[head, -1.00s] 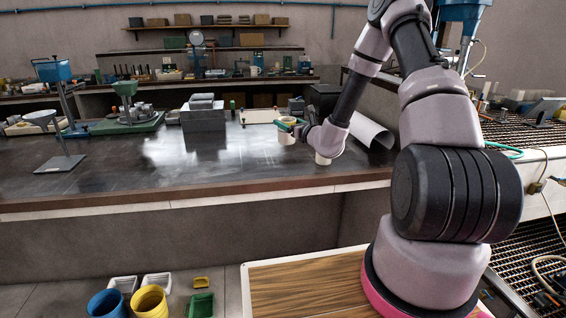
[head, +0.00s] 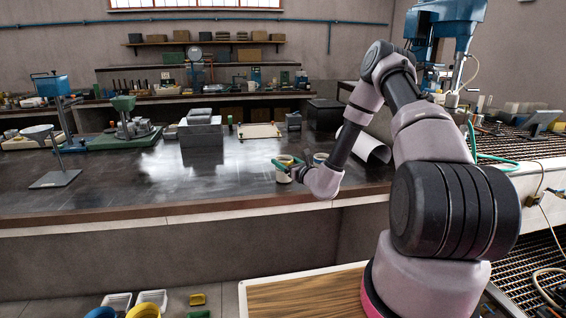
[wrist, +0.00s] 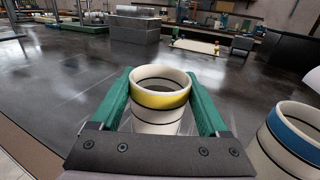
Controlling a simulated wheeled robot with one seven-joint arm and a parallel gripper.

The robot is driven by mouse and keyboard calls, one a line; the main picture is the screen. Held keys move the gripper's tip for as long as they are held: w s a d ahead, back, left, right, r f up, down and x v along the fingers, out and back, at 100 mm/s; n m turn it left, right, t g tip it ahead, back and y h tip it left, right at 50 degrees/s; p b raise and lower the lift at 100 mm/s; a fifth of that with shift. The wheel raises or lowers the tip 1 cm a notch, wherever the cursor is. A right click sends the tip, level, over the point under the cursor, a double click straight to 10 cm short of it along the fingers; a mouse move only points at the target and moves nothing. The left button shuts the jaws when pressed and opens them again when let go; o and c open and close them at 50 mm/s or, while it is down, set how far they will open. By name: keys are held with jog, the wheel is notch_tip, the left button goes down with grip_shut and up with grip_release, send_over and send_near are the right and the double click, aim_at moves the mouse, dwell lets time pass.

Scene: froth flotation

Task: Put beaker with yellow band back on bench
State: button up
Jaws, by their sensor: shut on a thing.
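The beaker with the yellow band (wrist: 160,98) is a white cup with a yellow stripe under its rim and thin dark lines. My gripper (wrist: 160,100) is shut on it, with one green finger on each side. In the head view the beaker (head: 283,174) is upright at the bench's front part, and my gripper (head: 285,165) reaches it from the right. The dark bench (head: 120,185) is below it. I cannot tell whether the beaker's base touches the bench, since my gripper hides its lower part in the wrist view.
A second white beaker with a blue band (wrist: 292,135) stands close on the right. A white paper roll (head: 365,145) lies farther right. A grey block stack (head: 200,130) and a white board (head: 259,131) stand behind.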

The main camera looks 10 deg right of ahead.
jog(key=shift+f, duration=0.2)
jog(key=o, duration=1.4)
jog(key=shift+c, duration=0.2)
